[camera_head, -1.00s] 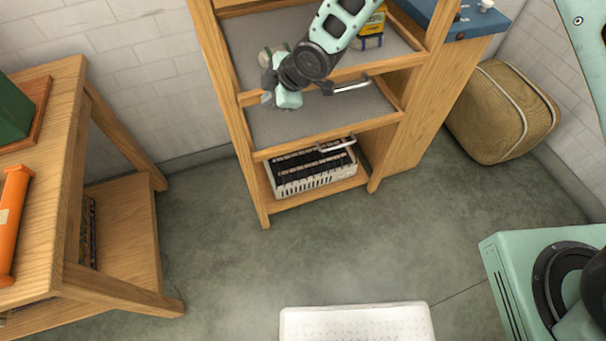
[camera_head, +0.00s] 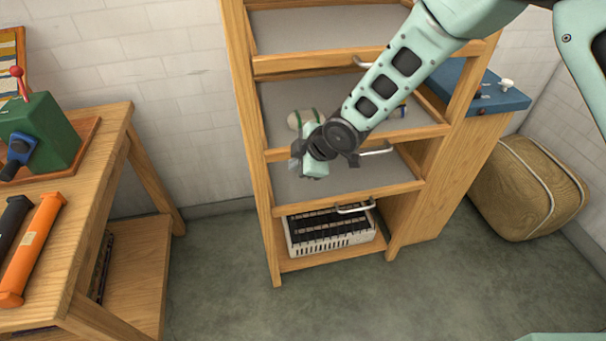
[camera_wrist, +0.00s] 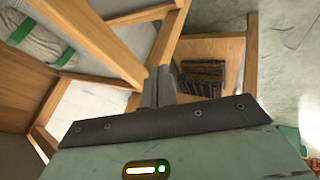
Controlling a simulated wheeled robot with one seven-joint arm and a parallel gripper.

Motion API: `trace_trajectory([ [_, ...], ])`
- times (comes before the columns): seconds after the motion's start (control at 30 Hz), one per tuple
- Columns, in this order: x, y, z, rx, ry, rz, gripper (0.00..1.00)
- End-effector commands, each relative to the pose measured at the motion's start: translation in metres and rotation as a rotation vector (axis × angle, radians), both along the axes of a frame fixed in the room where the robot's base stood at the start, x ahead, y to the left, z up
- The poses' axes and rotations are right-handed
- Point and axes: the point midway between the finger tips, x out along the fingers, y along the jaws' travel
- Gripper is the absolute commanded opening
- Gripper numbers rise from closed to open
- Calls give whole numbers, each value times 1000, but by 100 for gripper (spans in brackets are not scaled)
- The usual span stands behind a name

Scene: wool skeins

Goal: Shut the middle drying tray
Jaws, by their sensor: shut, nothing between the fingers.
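The middle drying tray (camera_head: 430,131) is a grey-bedded tray with a wooden front and a metal handle (camera_head: 376,152) in a wooden rack. A pale skein with green bands (camera_head: 303,118) lies on it, and it also shows in the wrist view (camera_wrist: 38,42). I cannot tell how far the tray stands out. My gripper (camera_head: 298,153) is shut and empty at the left part of this tray's front, left of the handle. The closed fingers (camera_wrist: 160,78) show in the wrist view. Whether they touch the wood is unclear. My arm hides part of the tray.
The upper tray (camera_head: 310,65) and lower tray (camera_head: 300,209) sit above and below. A slotted pale box (camera_head: 325,245) stands on the rack's bottom shelf. A wooden table (camera_head: 85,190) stands left, a tan pouf (camera_head: 525,190) right. The floor before the rack is clear.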

Motion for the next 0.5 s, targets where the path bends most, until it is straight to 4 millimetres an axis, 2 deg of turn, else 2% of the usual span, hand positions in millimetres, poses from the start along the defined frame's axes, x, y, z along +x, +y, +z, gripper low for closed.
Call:
trace_trajectory([
  [0.07, -2, 1, -1, -2, 2, 2, 0],
  [0.5, -21, -30, 46, -3, 3, -2, 0],
])
